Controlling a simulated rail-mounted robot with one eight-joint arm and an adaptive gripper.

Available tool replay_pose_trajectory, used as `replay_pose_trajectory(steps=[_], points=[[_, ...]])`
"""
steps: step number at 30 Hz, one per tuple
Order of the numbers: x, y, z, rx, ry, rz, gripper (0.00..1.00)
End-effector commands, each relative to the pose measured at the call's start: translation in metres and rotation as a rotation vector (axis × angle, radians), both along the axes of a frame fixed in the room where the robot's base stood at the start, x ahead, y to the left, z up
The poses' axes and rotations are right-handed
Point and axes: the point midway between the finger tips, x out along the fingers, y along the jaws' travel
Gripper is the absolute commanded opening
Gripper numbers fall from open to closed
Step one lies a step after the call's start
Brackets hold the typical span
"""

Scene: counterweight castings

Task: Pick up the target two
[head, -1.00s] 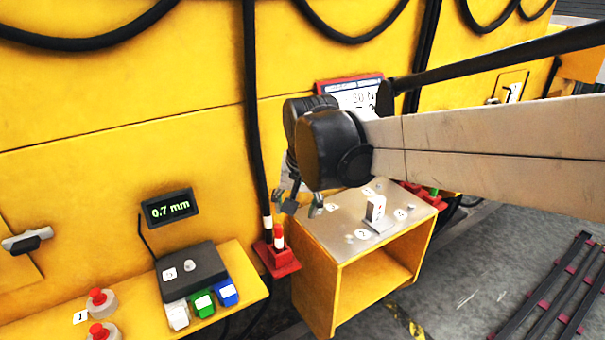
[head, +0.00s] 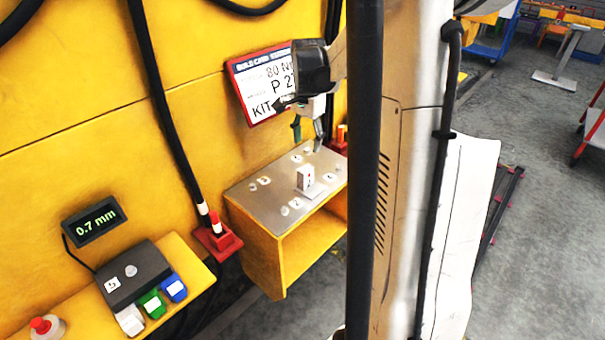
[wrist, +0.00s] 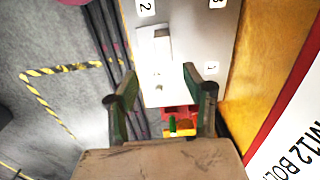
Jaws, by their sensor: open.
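Several small pale knobs, one at the front (head: 284,210), stand beside number labels on the grey metal top (head: 240,193) of a yellow cabinet. A label that looks like 2 (head: 296,203) is near the front edge; in the wrist view a 2 (wrist: 145,6) shows at the top. I cannot tell for sure which piece is target two. A small white upright block (head: 305,177) stands mid-plate. My gripper (head: 308,130) is open and empty above the plate's back edge.
A build card sign (head: 262,88) hangs on the yellow wall behind. A red holder (head: 217,240) stands left of the cabinet. A black box (head: 132,272) and a 0.7 mm display (head: 92,222) are farther left. A red tray (wrist: 180,114) lies past the plate.

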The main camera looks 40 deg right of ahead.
Motion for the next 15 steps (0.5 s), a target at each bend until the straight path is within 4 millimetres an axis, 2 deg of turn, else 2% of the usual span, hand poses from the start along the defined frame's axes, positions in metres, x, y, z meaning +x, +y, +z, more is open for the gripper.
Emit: replay_pose_trajectory(steps=[9,15], points=[[0.001,0.000,-0.055,-0.001,-0.001,0.002,0.46],[0.001,0.000,-0.077,-0.001,-0.001,0.002,0.46]])
